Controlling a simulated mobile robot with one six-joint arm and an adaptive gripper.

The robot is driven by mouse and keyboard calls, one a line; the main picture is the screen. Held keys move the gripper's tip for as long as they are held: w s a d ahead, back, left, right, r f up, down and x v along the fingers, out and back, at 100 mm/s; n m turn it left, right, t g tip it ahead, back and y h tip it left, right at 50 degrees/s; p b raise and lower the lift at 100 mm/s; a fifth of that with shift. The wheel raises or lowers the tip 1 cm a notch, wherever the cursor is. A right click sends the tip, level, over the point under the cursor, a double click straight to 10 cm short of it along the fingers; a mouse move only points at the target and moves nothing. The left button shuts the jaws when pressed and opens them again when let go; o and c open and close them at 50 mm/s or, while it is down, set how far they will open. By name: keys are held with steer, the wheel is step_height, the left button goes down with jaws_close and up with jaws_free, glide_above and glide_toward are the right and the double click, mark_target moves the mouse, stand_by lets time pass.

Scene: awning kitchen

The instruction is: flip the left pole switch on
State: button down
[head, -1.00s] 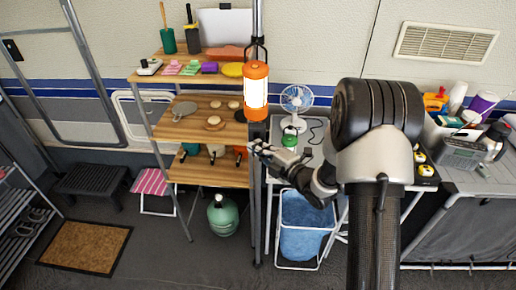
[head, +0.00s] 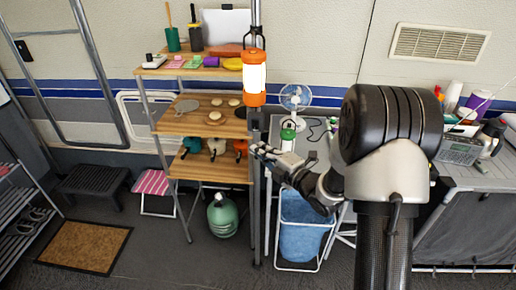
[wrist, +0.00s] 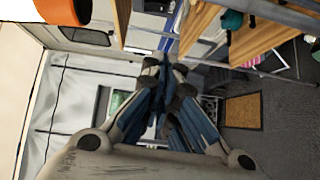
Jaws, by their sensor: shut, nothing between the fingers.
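A grey upright pole (head: 256,200) stands near the middle of the head view. A lit lantern (head: 254,78) with orange ends hangs at it, and an orange end of it (wrist: 65,12) shows at the top left of the wrist view. A dark fitting on the pole (head: 254,120) sits just below the lantern; I cannot make out a switch lever or its position. My gripper (head: 257,150) is shut and empty, its tips at or close to the pole just below that fitting. Contact cannot be told. In the wrist view its fingers (wrist: 160,72) converge.
A wooden shelf unit (head: 205,123) with kitchen items stands left of the pole. A small fan (head: 295,97) and a green-topped bottle (head: 288,131) stand on the table behind my gripper. A blue bin (head: 303,225) and a green gas bottle (head: 222,215) are below.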

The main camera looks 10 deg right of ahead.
steer(key=d+v, duration=0.1)
steer(key=v, duration=0.5)
steer(key=shift+w+f, duration=0.2)
steer(key=shift+f, duration=0.3)
